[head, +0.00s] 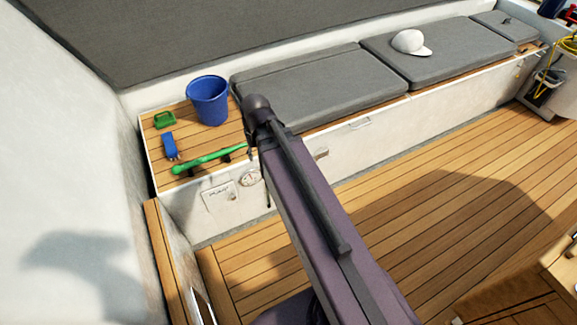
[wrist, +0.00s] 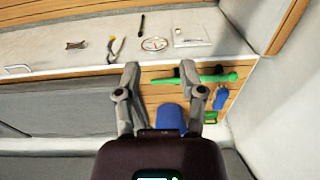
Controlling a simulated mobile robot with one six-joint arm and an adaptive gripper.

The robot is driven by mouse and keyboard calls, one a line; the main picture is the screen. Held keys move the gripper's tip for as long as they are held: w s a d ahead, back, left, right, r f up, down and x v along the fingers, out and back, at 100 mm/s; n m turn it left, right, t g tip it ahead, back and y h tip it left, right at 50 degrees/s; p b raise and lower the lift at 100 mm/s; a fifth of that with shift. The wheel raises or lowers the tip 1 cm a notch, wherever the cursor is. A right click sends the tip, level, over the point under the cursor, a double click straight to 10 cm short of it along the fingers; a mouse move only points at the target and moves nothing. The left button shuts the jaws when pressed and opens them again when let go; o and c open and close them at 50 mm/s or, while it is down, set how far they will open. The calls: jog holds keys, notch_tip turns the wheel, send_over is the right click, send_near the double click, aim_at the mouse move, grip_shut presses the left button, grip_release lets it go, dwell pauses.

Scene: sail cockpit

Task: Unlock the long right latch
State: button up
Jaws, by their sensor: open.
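The white bench front carries several small fittings. In the head view a long, narrow pale latch-like fitting (head: 360,123) lies under the cushion edge, with a shorter one (head: 320,153) to its left. In the wrist view, where the bench appears turned around, a latch-like bar (wrist: 17,69) is at the left edge and a small metal fitting (wrist: 76,44) is nearer. I cannot tell for sure which is the long right latch. My gripper (wrist: 160,70) is open and empty, apart from both, over the bench edge. The head view hides it behind my arm.
A blue bucket (head: 208,101), a green bar-like item (head: 210,159), a blue item (head: 169,147) and a green item (head: 164,119) sit on the wooden bench top. A round ring fitting (wrist: 155,43) is on the front. A white cap (head: 411,43) lies on the cushion. The wooden floor (head: 430,180) is clear.

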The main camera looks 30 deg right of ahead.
jog(key=w+d+f+t+b, duration=0.2)
jog(key=w+d+f+b, duration=0.6)
jog(key=f+b, duration=0.5)
jog(key=w+d+f+t+b, duration=0.2)
jog(key=w+d+f+b, duration=0.7)
jog(key=d+f+b, duration=0.4)
jog(key=shift+d+f+b, duration=0.3)
jog(key=shift+f+b, duration=0.3)
jog(key=b+x, duration=1.2)
jog(key=x, duration=0.1)
jog(key=shift+f+b, duration=0.35)
jog(key=shift+w, duration=0.1)
